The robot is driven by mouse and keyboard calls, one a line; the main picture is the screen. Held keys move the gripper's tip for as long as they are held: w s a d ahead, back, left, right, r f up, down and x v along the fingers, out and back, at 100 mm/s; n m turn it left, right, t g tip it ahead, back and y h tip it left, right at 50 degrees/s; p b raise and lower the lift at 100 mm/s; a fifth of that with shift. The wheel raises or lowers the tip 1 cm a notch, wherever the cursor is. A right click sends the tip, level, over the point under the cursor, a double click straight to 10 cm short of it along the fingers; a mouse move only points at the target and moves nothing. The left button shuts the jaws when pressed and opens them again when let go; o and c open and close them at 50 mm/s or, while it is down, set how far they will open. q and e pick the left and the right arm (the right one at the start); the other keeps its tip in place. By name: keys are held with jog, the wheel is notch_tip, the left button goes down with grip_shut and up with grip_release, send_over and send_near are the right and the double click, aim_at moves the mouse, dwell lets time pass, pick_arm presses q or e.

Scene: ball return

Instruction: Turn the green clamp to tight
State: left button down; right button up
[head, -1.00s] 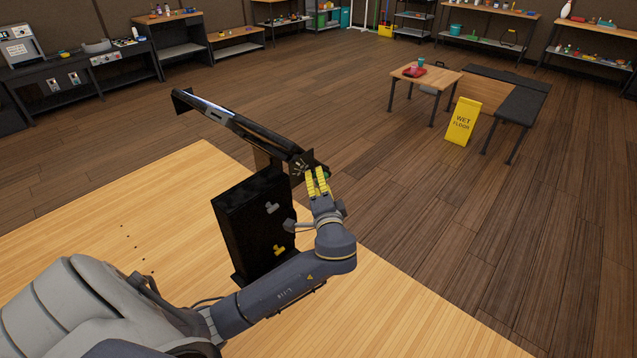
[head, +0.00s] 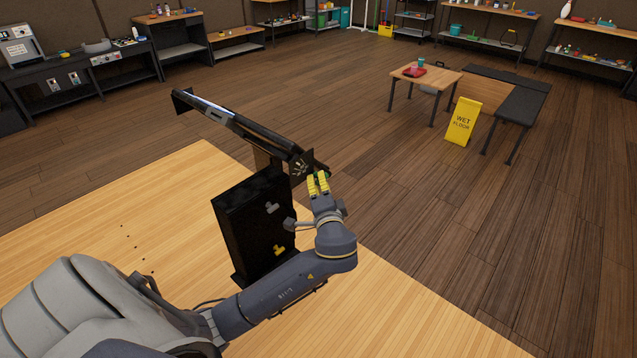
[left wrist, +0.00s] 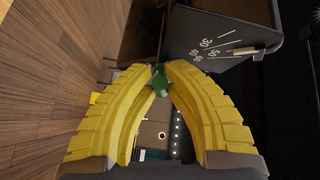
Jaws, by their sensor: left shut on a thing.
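The green clamp (left wrist: 159,80) shows in the left wrist view between the yellow fingertips, beside a black plate with a white angle scale (left wrist: 215,45). In the head view only a bit of green (head: 325,173) shows by the fingers. My left gripper (head: 319,183) is at the right end of the tilted black ramp (head: 245,128). In the left wrist view its fingers (left wrist: 159,73) meet around the clamp, shut on it. The clamp's exact turn is hard to tell, as the fingers hide part of it. My right gripper is not in view.
A black box (head: 245,235) with a grey knob (head: 271,208) and a yellow knob (head: 279,250) stands below the ramp on the wooden table (head: 130,215). A yellow wet floor sign (head: 462,122) and a small table (head: 425,74) stand farther off.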

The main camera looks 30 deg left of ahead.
pick_arm(q)
jog(key=shift+r+m+g+h, duration=0.15)
jog(key=shift+m+g+h, duration=0.35)
jog(key=shift+m+g, duration=0.3)
jog(key=c, duration=1.4)
grip_release()
jog(key=shift+o, duration=0.2)
jog(key=v, duration=1.2)
jog(key=shift+s+a, duration=0.1)
